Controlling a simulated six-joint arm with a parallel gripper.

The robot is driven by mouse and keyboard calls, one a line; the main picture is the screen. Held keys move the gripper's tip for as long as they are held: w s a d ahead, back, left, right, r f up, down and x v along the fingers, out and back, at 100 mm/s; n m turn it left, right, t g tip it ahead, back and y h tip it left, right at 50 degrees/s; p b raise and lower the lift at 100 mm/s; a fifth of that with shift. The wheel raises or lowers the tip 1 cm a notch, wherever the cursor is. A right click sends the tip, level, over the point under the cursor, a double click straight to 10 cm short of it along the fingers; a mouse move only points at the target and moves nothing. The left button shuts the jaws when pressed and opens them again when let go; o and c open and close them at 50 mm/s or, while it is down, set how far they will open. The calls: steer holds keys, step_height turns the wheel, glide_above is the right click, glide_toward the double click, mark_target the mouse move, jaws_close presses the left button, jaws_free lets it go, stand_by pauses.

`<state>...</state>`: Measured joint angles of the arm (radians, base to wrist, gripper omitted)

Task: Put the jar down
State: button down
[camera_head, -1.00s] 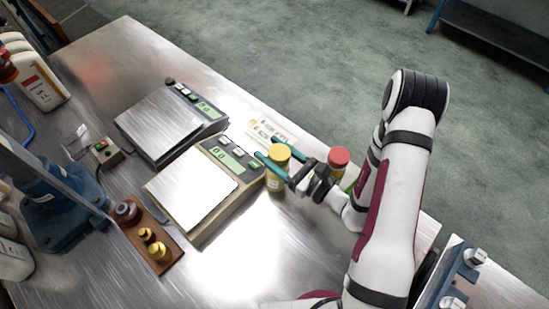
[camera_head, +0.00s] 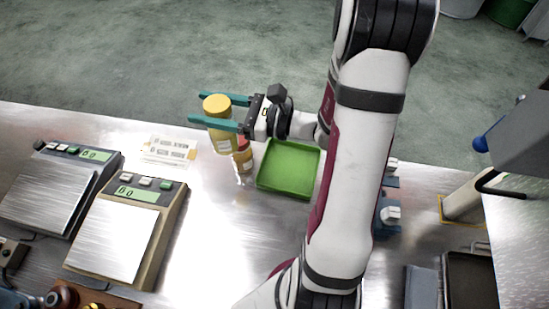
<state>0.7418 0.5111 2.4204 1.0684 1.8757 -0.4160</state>
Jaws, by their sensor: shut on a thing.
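The jar (camera_head: 220,137) has a yellow lid and a pale yellow body with a light label. My gripper (camera_head: 215,110) is shut on it, with one teal finger on each side just below the lid. The jar looks upright and appears raised above the metal table (camera_head: 190,215).
Two scales (camera_head: 120,230) (camera_head: 55,190) stand at the left. A printed label card (camera_head: 170,150) lies between them and the jar. The table in front of the jar is bare. Blue and white fittings (camera_head: 390,212) stand right of my arm.

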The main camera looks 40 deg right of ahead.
steer(key=w+d+r+m+t+h, duration=0.25)
steer(key=d+r+h, duration=0.2)
steer(key=r, duration=0.25)
steer(key=s+d+f, duration=0.1)
steer(key=d+f, duration=0.2)
steer(key=f, duration=0.4)
steer(key=s+d+f+m+t+h, duration=0.1)
steer(key=s+d+f, duration=0.1)
steer(key=f, duration=0.5)
steer(key=s+d+f+h, duration=0.1)
steer(key=s+d+f, duration=0.1)
steer(key=f, duration=0.5)
steer(key=shift+s+d+f, duration=0.25)
steer(key=shift+d+f, duration=0.15)
steer(key=shift+d, duration=0.4)
steer(key=shift+c, duration=1)
jaws_free()
steer(key=shift+f, duration=0.1)
steer(key=v, duration=0.5)
steer(key=shift+s+d, duration=0.1)
steer(key=shift+s, duration=0.1)
